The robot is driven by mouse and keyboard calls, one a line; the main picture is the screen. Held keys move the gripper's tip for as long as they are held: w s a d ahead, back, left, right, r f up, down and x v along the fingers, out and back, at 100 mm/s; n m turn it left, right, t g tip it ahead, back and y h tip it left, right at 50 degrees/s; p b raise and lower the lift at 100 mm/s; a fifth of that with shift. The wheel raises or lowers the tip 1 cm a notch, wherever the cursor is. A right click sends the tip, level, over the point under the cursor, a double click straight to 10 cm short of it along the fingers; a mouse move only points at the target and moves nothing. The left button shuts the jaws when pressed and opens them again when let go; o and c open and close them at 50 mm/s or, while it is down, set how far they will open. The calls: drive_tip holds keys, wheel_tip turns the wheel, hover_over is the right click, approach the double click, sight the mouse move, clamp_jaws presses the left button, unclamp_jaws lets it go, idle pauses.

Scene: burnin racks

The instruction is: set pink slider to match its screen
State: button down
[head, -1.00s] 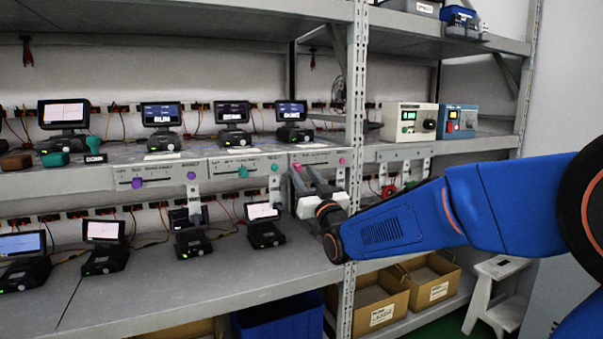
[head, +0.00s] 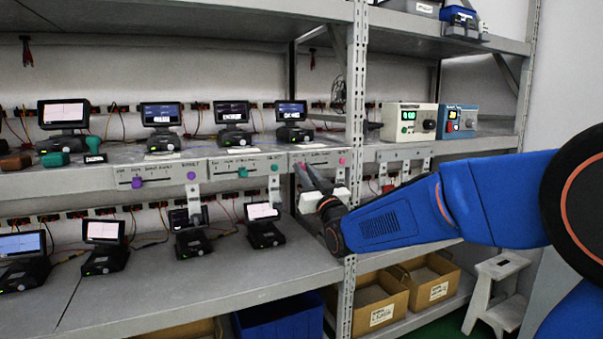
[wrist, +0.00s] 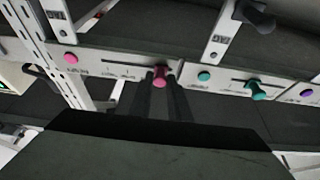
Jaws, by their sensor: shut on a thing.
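The pink slider (wrist: 160,74) is a knob on a slot in a pale shelf-edge panel. In the wrist view it sits between my two fingertips. My gripper (wrist: 159,84) is shut on it. In the head view my gripper (head: 304,171) reaches the panel from below right, and its fingers partly hide the pink slider (head: 300,166). The slot runs on to the left of the knob in the wrist view. A round pink button (wrist: 70,57) is on the same panel, also seen in the head view (head: 342,161). A small screen (head: 291,110) stands above the panel; its text is too blurred to read.
A teal slider (wrist: 256,87) and teal button (wrist: 204,76) are on the neighbouring panel. A purple slider (head: 137,182) is further left. A perforated upright (head: 352,210) stands just right of my fingers. Other small screens stand on both shelves.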

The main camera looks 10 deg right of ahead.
sight(316, 160)
drive_tip(key=d, duration=0.2)
drive_tip(key=w+d, duration=0.1)
drive_tip(key=d, duration=0.2)
drive_tip(key=shift+w+d, duration=0.3)
drive_tip(key=c, duration=1.7)
unclamp_jaws()
drive_tip(key=v, duration=1.7)
drive_tip(key=shift+s+d+f, duration=0.1)
drive_tip(key=shift+s, duration=0.1)
